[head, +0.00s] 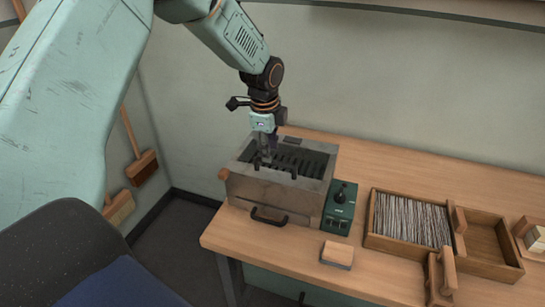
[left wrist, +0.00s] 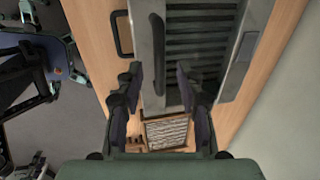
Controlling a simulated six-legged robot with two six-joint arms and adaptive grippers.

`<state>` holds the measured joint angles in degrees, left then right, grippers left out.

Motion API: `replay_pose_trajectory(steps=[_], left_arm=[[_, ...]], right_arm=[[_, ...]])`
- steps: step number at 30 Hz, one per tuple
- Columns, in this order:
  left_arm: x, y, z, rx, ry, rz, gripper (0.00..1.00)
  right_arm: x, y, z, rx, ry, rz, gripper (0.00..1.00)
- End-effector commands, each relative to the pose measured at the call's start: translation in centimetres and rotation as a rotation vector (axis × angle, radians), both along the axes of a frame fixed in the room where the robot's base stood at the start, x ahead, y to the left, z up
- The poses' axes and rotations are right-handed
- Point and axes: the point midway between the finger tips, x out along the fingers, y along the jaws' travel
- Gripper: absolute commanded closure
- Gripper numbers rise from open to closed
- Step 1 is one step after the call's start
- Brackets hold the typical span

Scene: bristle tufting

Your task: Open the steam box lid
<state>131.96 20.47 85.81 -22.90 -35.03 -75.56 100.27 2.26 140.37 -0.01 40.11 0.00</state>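The box also shows in the left wrist view (left wrist: 153,45). My left gripper (head: 265,156) points down over the box's top, near the front rim. My right gripper is out of view.
A green control box (head: 340,203) with a black knob stands right of the steam box. A wooden tray of grey bristles (head: 412,219) lies further right, beside an empty compartment (head: 487,243). The wall is close behind.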

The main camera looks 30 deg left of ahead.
Motion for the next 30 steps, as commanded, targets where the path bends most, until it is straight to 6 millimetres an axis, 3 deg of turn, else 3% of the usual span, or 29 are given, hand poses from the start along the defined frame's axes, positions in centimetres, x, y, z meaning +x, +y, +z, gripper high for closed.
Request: replay_pose_trajectory(steps=[7,19,30], left_arm=[[0.7,-0.1,-3.1,0.0,0.0,-0.001,0.63],[0.9,-0.2,-3.8,0.0,-0.002,-0.003,0.63],[0.9,-0.2,-3.8,0.0,-0.002,-0.002,0.95]], right_arm=[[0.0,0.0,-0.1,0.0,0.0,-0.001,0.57],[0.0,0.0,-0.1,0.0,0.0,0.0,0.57],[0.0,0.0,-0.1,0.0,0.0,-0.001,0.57]])
